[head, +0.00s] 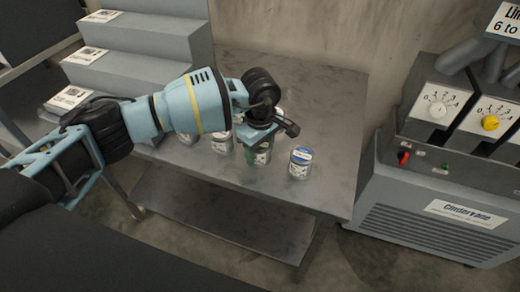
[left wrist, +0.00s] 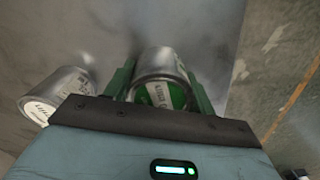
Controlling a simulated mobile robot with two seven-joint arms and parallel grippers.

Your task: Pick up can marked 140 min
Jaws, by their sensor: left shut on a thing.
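My left gripper (head: 257,152) is over the front part of the grey metal table. In the left wrist view its two green fingers are on either side of a metal can with a green label (left wrist: 162,92), shut on it. The same green-labelled can (head: 263,156) shows partly behind the gripper in the head view. I cannot read a 140 min mark on any can. A can with a blue top (head: 300,163) stands apart to the right. A silver can (head: 222,143) stands just to the left. My right gripper is not in view.
Grey steps with cards (head: 130,72) rise at the left of the metal table (head: 335,110). A machine with dials (head: 450,150) stands right. The table's right rear is clear.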

